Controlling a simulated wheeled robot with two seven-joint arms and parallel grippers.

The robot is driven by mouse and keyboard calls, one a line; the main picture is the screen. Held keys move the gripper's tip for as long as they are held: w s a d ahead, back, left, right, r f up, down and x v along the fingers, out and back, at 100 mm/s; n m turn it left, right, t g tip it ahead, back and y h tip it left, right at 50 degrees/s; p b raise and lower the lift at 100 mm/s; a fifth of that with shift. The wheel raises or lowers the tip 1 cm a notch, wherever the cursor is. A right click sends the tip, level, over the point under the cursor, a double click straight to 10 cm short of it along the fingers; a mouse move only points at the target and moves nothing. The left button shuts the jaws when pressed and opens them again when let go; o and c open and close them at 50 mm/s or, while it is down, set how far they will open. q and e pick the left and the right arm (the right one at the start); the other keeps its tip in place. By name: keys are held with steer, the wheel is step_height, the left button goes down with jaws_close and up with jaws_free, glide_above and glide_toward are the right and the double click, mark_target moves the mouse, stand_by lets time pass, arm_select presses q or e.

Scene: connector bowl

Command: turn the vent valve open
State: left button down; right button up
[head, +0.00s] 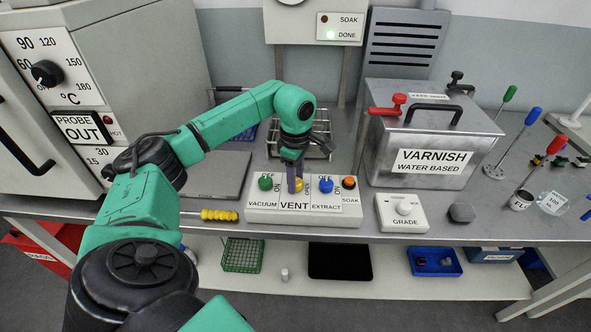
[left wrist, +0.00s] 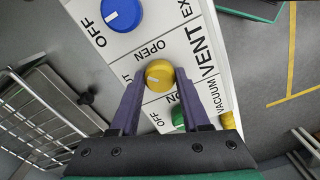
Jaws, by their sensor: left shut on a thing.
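The vent valve is a yellow knob (head: 298,185) on a white control panel (head: 262,214) labelled VENT. In the left wrist view the yellow knob (left wrist: 160,72) sits between the two purple fingers of my left gripper (left wrist: 158,88), which is shut on it. The word OPEN is printed beside the knob; the label at its left side is mostly hidden. A pale mark on the knob points roughly toward that left label. In the head view my left gripper (head: 295,177) comes down on the knob from above and partly covers it. My right gripper is not in view.
A green vacuum knob (head: 265,182) and a blue extract knob (head: 326,185) flank the vent knob closely. An orange soak button (head: 349,182) is at the panel's right. A wire rack (head: 318,140) stands behind. The varnish tank (head: 425,135) and grade box (head: 402,212) are to the right.

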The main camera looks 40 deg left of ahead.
arm_select(q)
steer(key=m, duration=0.4)
steer(key=shift+r, duration=0.1)
steer(key=shift+m+p, duration=0.35)
steer(key=shift+m, duration=1.85)
steer(key=shift+c, duration=1.9)
jaws_free()
step_height(320, 180, up, 14)
steer(key=p, duration=0.1)
steer(key=shift+r, duration=0.25)
